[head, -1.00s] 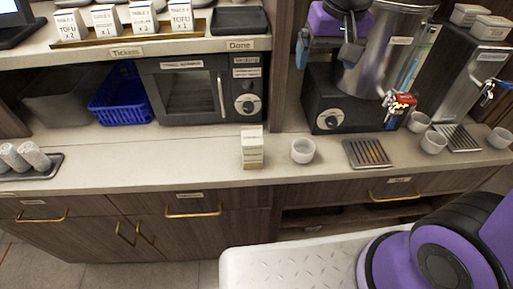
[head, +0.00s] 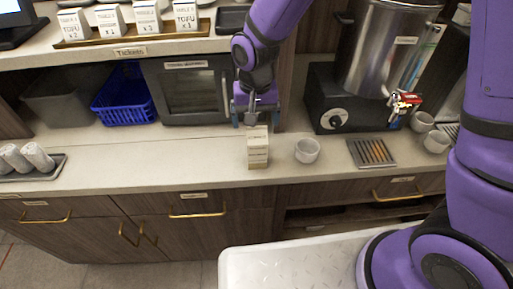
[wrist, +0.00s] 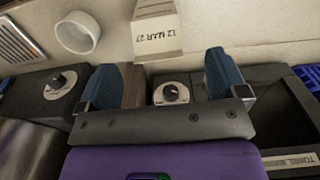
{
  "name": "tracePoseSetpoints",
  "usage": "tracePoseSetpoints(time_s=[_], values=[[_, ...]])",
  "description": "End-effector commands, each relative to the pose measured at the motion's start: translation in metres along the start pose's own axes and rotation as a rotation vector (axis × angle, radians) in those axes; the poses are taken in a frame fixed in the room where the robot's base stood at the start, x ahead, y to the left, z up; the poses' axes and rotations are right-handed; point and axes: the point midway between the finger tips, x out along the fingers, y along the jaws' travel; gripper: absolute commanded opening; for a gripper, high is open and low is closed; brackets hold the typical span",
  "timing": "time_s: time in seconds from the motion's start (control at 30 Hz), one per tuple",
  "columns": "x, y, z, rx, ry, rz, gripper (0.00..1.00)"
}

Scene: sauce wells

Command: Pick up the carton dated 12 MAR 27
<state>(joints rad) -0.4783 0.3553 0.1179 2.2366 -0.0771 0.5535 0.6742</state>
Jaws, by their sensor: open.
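The carton (head: 257,152) is a small pale box with printed bands, upright on the counter near its front edge. In the wrist view the carton (wrist: 156,32) shows a label reading 12 MAR 27, upside down in the picture. My gripper (head: 250,112) is just behind and above the carton in the head view. In the wrist view my gripper (wrist: 167,68) has its two blue fingers wide apart with nothing between them. The carton lies beyond the fingertips, roughly in line with the gap.
A white cup (head: 307,150) stands right of the carton, with a drip grate (head: 371,152) beyond it. The towel warmer (head: 190,92) is behind my gripper on the left, and a black-based urn (head: 345,110) is on the right.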

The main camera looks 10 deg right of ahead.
Motion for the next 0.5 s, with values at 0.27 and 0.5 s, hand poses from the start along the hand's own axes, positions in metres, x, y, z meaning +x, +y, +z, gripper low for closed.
tracePoseSetpoints(time_s=[0.27,0.5], values=[[0.019,0.002,-0.001,0.000,-0.002,0.002,0.92],[0.050,0.004,-0.007,0.001,-0.003,0.002,0.92]])
